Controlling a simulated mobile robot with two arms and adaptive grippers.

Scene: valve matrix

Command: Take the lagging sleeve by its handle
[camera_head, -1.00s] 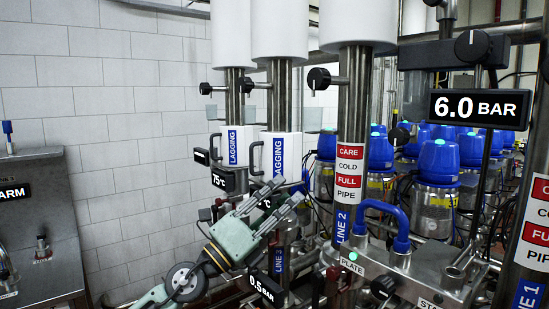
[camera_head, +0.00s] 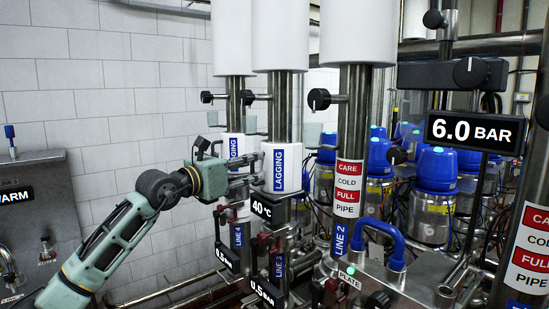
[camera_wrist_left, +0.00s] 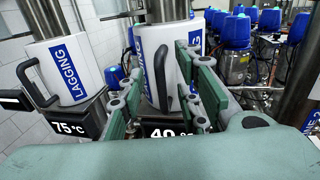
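The nearer white lagging sleeve (camera_head: 292,168), with a blue LAGGING label, sits around a steel pipe in the middle of the head view. It also shows in the left wrist view (camera_wrist_left: 180,58). Its black handle (camera_wrist_left: 160,78) stands upright between my left gripper's fingers. My left gripper (camera_head: 246,178) is at this sleeve's left side; its green fingers are apart in the wrist view (camera_wrist_left: 160,100). I see no clear grip on the handle. A second lagging sleeve (camera_wrist_left: 85,62) with its own black handle (camera_wrist_left: 30,82) is to the left. My right gripper is not in view.
A 40 °C display (camera_head: 262,209) hangs just below the nearer sleeve, and a 75 °C display (camera_wrist_left: 72,127) below the other. Black knobs, such as this one (camera_head: 319,99), stick out above. A blue curved handle (camera_head: 380,232) and the LINE 2 pipe (camera_head: 352,130) stand right.

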